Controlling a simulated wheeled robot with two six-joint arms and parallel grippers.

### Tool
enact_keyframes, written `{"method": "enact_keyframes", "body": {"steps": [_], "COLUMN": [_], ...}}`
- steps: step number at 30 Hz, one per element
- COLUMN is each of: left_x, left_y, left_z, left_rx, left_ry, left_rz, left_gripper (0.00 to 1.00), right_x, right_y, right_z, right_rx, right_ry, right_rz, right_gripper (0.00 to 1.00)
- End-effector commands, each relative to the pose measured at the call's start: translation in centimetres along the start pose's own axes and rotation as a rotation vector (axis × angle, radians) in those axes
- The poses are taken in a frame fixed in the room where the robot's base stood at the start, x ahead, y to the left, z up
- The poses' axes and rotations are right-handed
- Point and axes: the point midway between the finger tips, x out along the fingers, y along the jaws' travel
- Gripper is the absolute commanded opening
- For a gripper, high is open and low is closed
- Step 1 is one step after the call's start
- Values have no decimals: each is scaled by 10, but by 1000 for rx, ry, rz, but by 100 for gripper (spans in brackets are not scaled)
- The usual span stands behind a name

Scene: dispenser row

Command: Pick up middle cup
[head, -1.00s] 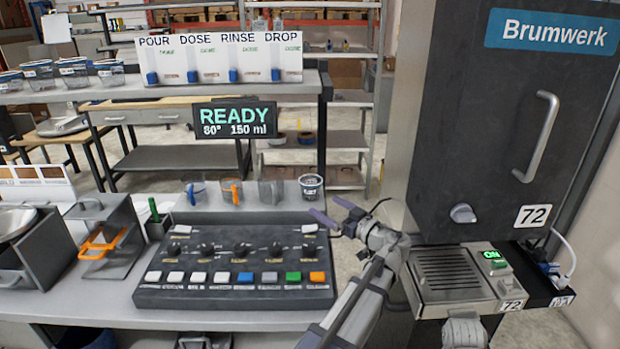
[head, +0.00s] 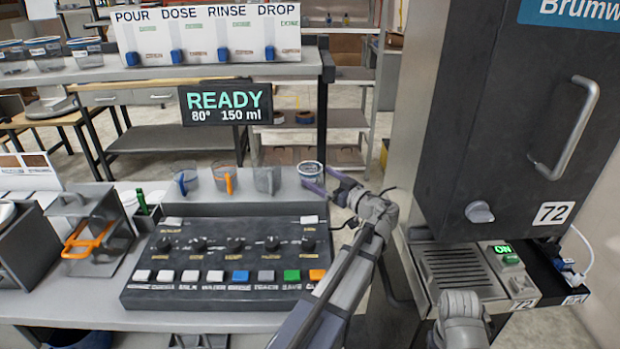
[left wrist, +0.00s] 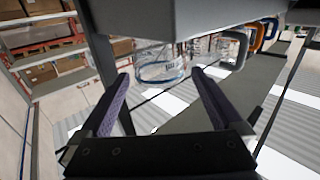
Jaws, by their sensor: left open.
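Several clear cups stand in a row behind the control panel. They are a blue-handled cup (head: 186,180), an orange-handled cup (head: 225,180), a grey-handled cup (head: 267,180) and, at the right end, a printed cup (head: 311,171). The orange-handled cup is the middle one of the three with coloured handles. My left gripper (head: 326,181) is open and empty, close to the printed cup. In the left wrist view the printed cup (left wrist: 160,68) lies just ahead of the open fingertips, with the grey handle (left wrist: 237,48) beyond. My right gripper's fingers do not show.
The control panel (head: 230,262) with knobs and buttons fills the bench front. A READY display (head: 226,102) hangs above the cups. A large dark machine (head: 500,130) and its grated tray (head: 455,268) stand at right. A rack with orange handles (head: 88,240) stands left.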

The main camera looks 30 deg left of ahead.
Motion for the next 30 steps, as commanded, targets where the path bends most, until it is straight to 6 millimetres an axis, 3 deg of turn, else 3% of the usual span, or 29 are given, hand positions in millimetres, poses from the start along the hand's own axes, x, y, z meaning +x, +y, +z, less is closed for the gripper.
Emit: {"method": "enact_keyframes", "body": {"steps": [13, 20, 30], "left_x": [49, 52, 51], "left_y": [3, 3, 3], "left_z": [2, 2, 2], "left_rx": [0, 0, 0], "left_ry": [0, 0, 0], "left_rz": [-3, -1, -1], "left_gripper": [100, 100, 63], "right_x": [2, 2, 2], "right_y": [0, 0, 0], "right_z": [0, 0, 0], "right_rx": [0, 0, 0], "right_ry": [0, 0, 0], "right_rz": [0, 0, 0], "right_gripper": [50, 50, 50]}}
